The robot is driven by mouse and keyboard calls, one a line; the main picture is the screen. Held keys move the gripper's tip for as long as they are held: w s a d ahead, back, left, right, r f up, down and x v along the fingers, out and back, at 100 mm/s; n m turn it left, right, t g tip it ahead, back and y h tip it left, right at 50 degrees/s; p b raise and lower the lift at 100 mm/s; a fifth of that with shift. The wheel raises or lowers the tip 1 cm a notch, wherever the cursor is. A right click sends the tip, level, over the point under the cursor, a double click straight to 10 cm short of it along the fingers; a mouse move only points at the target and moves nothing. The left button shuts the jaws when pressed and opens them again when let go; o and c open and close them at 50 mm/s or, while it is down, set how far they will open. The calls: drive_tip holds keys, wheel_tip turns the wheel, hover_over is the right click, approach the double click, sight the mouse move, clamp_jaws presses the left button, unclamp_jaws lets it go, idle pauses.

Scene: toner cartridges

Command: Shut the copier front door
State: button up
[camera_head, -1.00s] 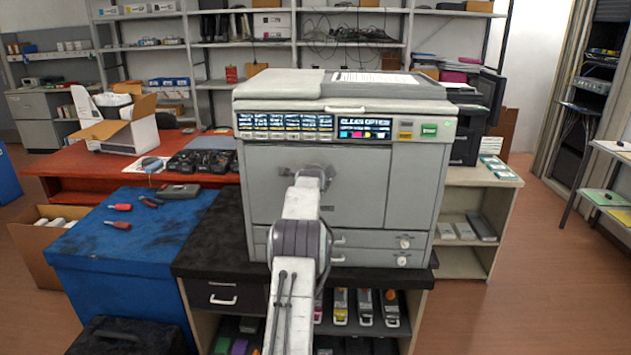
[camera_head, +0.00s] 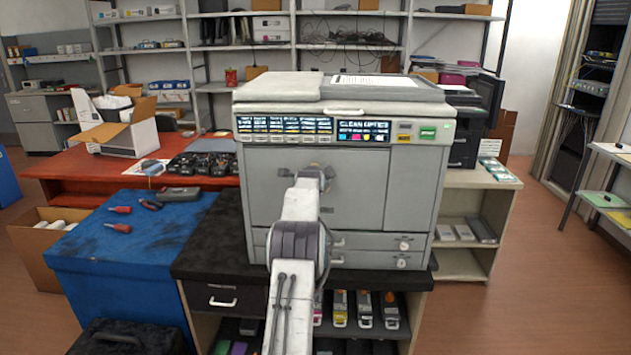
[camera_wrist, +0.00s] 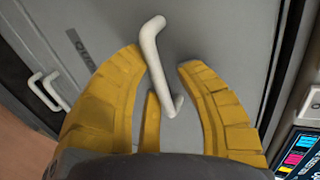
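The copier (camera_head: 345,130) stands on a black-topped cabinet, and its grey front door (camera_head: 355,190) looks flush with the front, or nearly so. In the wrist view, the door's grey panel (camera_wrist: 215,35) fills most of the picture. A white bar handle (camera_wrist: 152,55) stands out from it. My gripper (camera_wrist: 163,62) is open, with its yellow fingers spread on either side of the handle. The left fingertip is close beside the handle; I cannot tell if it touches. In the head view, my gripper's fingers are mostly hidden behind my wrist.
Drawers with small handles (camera_head: 385,243) sit below the door. The copier's control panel (camera_head: 365,130) runs above it. A blue workbench (camera_head: 130,250) with red-handled tools is at the left. Toner cartridges (camera_head: 365,308) stand on the shelf beneath. Open floor lies at the right.

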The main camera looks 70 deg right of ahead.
drive_tip(key=shift+a, duration=0.1)
drive_tip(key=v, duration=1.1)
drive_tip(key=shift+a+r, duration=0.2)
drive_tip(key=shift+a, duration=0.2)
drive_tip(key=shift+s, duration=0.15)
idle(0.7)
